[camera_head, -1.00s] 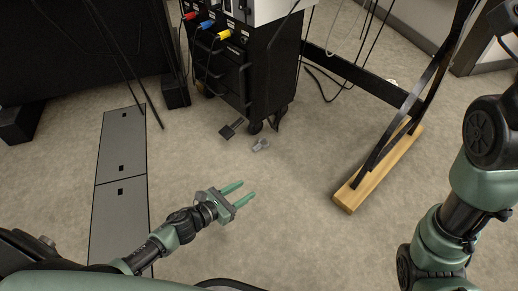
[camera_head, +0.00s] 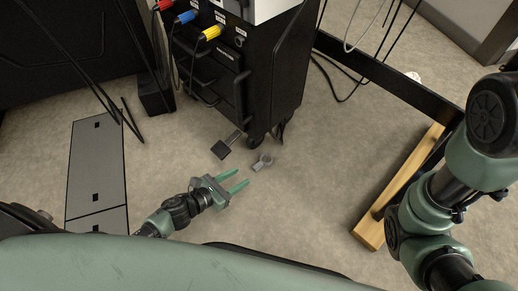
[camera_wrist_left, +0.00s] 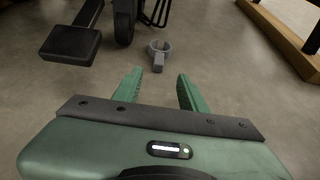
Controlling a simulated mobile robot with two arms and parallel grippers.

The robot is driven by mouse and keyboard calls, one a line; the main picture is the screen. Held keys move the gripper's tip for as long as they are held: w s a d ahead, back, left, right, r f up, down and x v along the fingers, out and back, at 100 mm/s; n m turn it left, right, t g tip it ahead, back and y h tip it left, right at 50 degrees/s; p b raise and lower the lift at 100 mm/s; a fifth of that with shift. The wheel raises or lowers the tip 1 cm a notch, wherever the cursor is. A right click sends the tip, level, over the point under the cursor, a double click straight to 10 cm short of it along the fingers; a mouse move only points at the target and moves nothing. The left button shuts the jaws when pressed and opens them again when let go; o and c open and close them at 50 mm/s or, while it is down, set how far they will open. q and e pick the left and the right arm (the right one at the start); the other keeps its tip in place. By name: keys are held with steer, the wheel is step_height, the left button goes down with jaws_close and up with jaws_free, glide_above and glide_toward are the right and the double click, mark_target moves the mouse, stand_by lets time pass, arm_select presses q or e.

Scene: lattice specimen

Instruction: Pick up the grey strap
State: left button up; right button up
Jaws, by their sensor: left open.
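The grey strap (camera_head: 262,162) is a small looped piece lying on the floor in front of the black cart. In the left wrist view the strap (camera_wrist_left: 159,52) shows as a ring with a short tab, just beyond and between the fingertips. My left gripper (camera_head: 241,179) is open and empty, low near the floor, with its green fingers pointing toward the strap. The left gripper (camera_wrist_left: 157,80) does not touch the strap. My right arm comes in at the right of the head view, but its gripper is out of view.
A black cart (camera_head: 275,85) with colored plugs stands behind the strap. A black pedal (camera_head: 222,150) lies left of the strap. A stand with a wooden foot (camera_head: 370,232) is at the right. Grey floor panels (camera_head: 95,165) lie at the left.

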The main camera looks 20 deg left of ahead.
mark_target(256, 167)
arm_select(q)
steer(key=b+x, duration=0.4)
steer(key=x, duration=0.3)
steer(key=shift+w+d, duration=0.15)
steer(key=shift+w, duration=0.2)
steer(key=shift+c, duration=0.3)
jaws_close()
